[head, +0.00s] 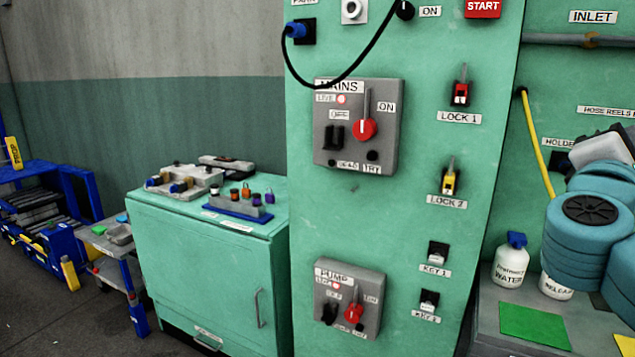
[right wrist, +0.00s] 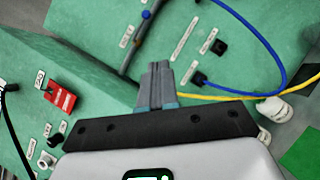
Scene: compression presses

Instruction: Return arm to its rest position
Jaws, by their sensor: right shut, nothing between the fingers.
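My right arm (head: 588,230) shows at the right edge of the head view, with teal rounded links in front of the panel. Its white and black wrist end is above the links, partly cut off by the frame. In the right wrist view my right gripper (right wrist: 158,80) has its grey fingers together with nothing between them. It is in front of the green panel, near a blue hose (right wrist: 270,60) and a yellow hose (right wrist: 225,97). My left gripper does not show in either view.
The green panel (head: 420,210) carries the MAINS switch (head: 357,125), PUMP switch (head: 348,298) and two locks. A white bottle (head: 510,262) and a green mat (head: 534,326) are on a bench beside my right arm. A green cabinet (head: 212,265) stands left, with floor space beyond.

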